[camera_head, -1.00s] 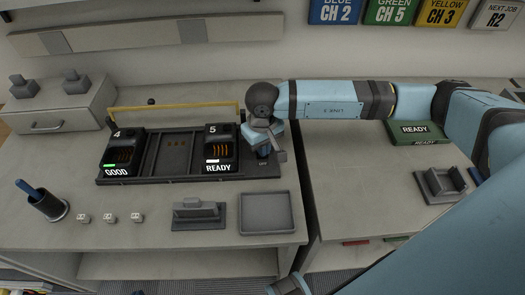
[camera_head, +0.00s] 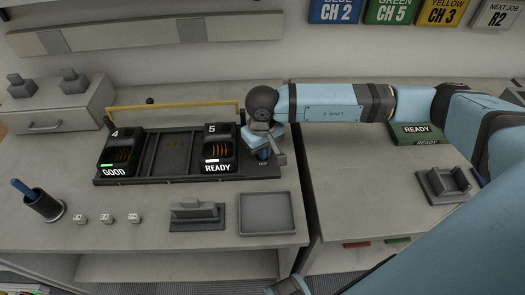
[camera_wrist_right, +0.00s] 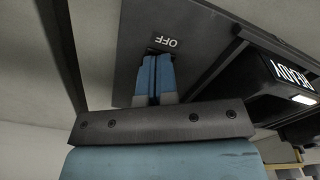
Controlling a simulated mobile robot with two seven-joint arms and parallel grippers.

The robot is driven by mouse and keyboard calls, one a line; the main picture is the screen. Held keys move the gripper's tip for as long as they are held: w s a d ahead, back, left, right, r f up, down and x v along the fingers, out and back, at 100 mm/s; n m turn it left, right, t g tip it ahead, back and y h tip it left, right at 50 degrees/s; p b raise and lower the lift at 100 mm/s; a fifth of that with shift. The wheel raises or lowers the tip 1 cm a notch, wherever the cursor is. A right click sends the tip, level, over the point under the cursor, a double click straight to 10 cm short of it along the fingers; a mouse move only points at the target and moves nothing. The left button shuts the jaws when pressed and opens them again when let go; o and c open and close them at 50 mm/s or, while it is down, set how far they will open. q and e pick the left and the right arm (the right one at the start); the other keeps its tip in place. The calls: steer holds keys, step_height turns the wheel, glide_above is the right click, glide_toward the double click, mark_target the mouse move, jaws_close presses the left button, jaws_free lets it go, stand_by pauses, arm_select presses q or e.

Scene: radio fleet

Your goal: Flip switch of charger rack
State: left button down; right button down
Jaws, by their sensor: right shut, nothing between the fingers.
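The charger rack (camera_head: 172,155) is a dark tray on the table with two charger units, "4 GOOD" (camera_head: 120,151) at its left and "5 READY" (camera_head: 220,148) right of centre. My right gripper (camera_head: 265,156) is shut over the rack's right end, by the OFF label. In the right wrist view its blue fingers (camera_wrist_right: 155,75) are together, their tips at a dark opening just below the word OFF (camera_wrist_right: 165,42). The switch itself is hidden by the fingers, so I cannot tell its position.
A yellow bar (camera_head: 175,109) runs along the rack's back. An empty grey tray (camera_head: 267,214), a grey holder (camera_head: 197,213) and a dark cup (camera_head: 45,205) stand in front. A green READY box (camera_head: 415,133) is on the right table.

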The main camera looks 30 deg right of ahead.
steer(key=shift+f, duration=0.2)
steer(key=shift+r+p, duration=0.5)
steer(key=shift+r, duration=1.1)
steer(key=shift+r+p, duration=0.6)
steer(key=shift+r, duration=1.35)
